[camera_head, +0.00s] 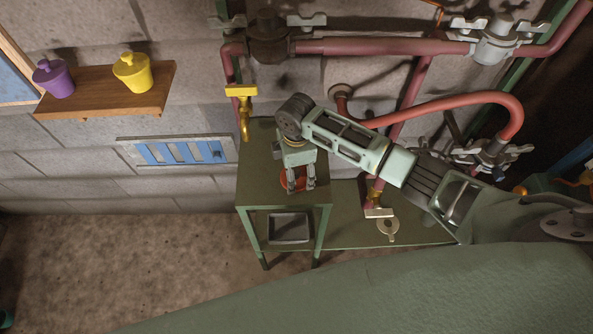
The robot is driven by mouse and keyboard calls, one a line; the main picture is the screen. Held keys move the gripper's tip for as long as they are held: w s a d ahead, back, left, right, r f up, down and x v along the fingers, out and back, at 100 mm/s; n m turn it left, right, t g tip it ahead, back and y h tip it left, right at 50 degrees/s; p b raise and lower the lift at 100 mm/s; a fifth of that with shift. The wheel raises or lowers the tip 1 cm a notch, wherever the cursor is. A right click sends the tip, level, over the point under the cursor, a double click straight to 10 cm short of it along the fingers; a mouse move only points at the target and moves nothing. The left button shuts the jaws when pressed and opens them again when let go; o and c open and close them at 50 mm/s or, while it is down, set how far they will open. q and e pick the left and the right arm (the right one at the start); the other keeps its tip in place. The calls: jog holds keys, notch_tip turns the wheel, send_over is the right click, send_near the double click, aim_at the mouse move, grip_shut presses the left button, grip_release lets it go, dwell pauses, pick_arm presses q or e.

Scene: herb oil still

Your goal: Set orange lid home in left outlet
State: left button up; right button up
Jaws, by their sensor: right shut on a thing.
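My right gripper (299,188) reaches in from the right and points down over the green stand (253,160). Its fingers are shut on the orange lid (286,184), a round orange-red piece mostly hidden behind them. I cannot tell whether the lid touches the stand top or hangs just above it. On the left pipe a yellow tap (243,112) points down beside the stand's back left corner; it looks like the left outlet, apart from the lid. My left gripper is not in view.
A grey tray (288,228) sits low in the stand. A pale ring-shaped disc (387,230) lies on the lower bench (345,230) at right. Red pipes (385,47) with valves run along the wall. A wooden shelf (105,92) holds purple (54,80) and yellow (132,73) pots.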

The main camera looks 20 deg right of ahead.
aim_at(297, 169)
jog(key=shift+s+d+f, duration=0.1)
jog(key=shift+s+f, duration=0.05)
jog(key=shift+s, duration=0.2)
jog(key=c, duration=0.7)
jog(key=shift+f, duration=0.2)
grip_shut()
jog(key=shift+w, duration=0.1)
jog(key=shift+w+r+p, duration=0.2)
jog(key=shift+r+p, duration=1.1)
jog(key=shift+r, duration=0.1)
jog(key=shift+r+p, duration=1.35)
jog(key=shift+p, duration=0.05)
jog(key=shift+f, duration=0.1)
